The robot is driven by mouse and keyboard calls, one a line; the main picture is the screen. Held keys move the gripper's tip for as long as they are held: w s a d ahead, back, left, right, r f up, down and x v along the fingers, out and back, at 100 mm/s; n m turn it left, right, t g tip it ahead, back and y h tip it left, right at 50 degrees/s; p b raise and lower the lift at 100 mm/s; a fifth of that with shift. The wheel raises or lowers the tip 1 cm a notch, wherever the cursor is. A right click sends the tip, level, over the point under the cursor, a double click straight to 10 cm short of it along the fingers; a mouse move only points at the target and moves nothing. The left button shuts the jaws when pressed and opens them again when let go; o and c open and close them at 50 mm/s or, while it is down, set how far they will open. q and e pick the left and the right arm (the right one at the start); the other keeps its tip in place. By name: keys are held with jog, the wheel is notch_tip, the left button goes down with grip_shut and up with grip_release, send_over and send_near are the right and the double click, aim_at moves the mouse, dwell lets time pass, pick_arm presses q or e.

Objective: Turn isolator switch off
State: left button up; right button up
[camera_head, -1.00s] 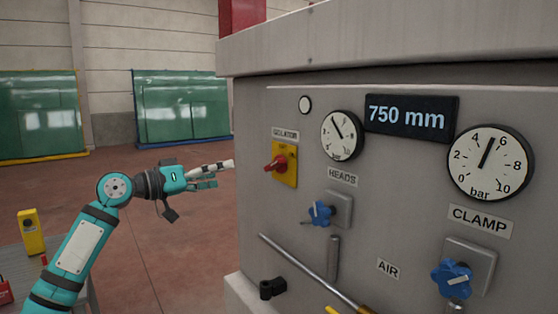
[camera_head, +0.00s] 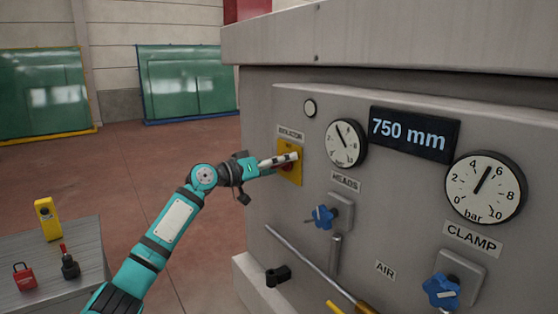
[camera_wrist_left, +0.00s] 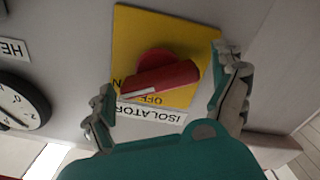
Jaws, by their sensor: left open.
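The isolator switch is a red rotary handle (camera_wrist_left: 160,78) on a yellow plate (camera_wrist_left: 145,25), on the grey machine panel under the ISOLATOR label. In the head view the yellow plate (camera_head: 293,175) is partly hidden behind my left gripper (camera_head: 290,159). In the left wrist view, which is upside down, the handle lies slightly tilted, its white-marked end at lower left near a partly covered letter. The word OFF is readable below the handle. My left gripper (camera_wrist_left: 165,72) is open, one finger on each side of the handle, with visible gaps. My right gripper is not in view.
The HEADS gauge (camera_head: 346,143) and blue HEADS knob (camera_head: 323,217) are right of the switch. A metal rod (camera_head: 310,262) slants across the panel below. A side table (camera_head: 85,240) with a yellow device (camera_head: 47,219) and red padlock (camera_head: 24,277) stands at left.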

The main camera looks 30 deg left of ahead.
pick_arm(q)
jog(key=shift+c, duration=0.2)
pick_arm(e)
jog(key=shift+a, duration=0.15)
pick_arm(q)
jog(key=c, duration=1.1)
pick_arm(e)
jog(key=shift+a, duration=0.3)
